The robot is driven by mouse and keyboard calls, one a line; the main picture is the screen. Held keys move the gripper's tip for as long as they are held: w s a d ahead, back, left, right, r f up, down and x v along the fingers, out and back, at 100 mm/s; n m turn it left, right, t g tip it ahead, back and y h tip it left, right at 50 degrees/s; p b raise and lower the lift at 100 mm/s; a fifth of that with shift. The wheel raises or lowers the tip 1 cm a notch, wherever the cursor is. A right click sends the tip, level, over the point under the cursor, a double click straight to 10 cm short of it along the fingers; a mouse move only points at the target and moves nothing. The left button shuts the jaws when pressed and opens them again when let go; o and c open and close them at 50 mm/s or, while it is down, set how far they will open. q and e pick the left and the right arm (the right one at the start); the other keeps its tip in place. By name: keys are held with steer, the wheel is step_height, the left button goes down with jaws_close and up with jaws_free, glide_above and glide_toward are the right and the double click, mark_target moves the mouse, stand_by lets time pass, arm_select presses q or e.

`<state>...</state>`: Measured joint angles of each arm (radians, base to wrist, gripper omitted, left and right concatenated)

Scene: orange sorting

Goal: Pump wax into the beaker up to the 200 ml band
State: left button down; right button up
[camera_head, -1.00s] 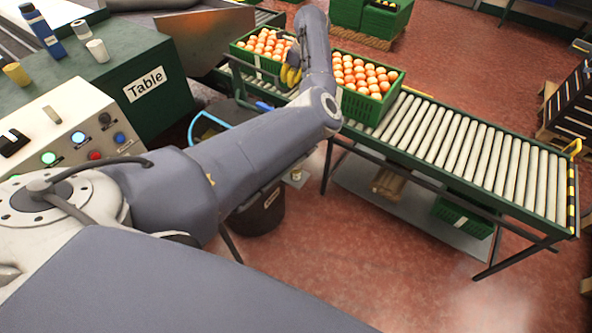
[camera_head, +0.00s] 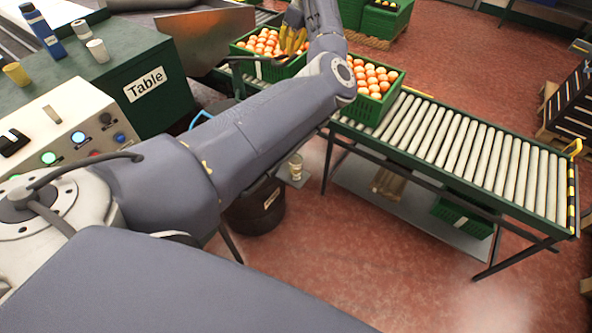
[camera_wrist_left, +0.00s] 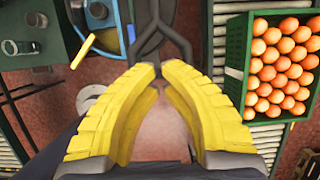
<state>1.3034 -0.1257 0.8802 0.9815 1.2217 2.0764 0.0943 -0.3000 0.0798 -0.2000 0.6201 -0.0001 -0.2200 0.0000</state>
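My left gripper (camera_head: 293,38) has yellow ribbed fingers and is over the near left part of the conveyor, by the left crate of oranges. In the left wrist view its fingers (camera_wrist_left: 160,75) converge with their tips close together; nothing is clearly held between them. A small clear cup (camera_head: 296,165), perhaps the beaker, stands on a small plate below the arm; no band is readable. In the left wrist view a clear glass vessel (camera_wrist_left: 20,47) lies or stands at the left edge. I cannot identify the wax pump. My right gripper is out of view.
Green crates of oranges (camera_head: 383,97) sit on the roller conveyor (camera_head: 450,140). In the left wrist view a crate (camera_wrist_left: 238,55) is right of the fingers. A black bin (camera_head: 250,215) stands below the arm. A button panel (camera_head: 60,115) and green table (camera_head: 150,60) are left.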

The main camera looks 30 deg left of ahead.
arm_select(q)
steer(key=shift+f, duration=0.1)
stand_by(0.3)
step_height(320, 180, down, 17)
step_height(320, 180, up, 17)
steer(key=shift+r, duration=0.1)
stand_by(1.4)
stand_by(0.4)
stand_by(2.9)
stand_by(0.4)
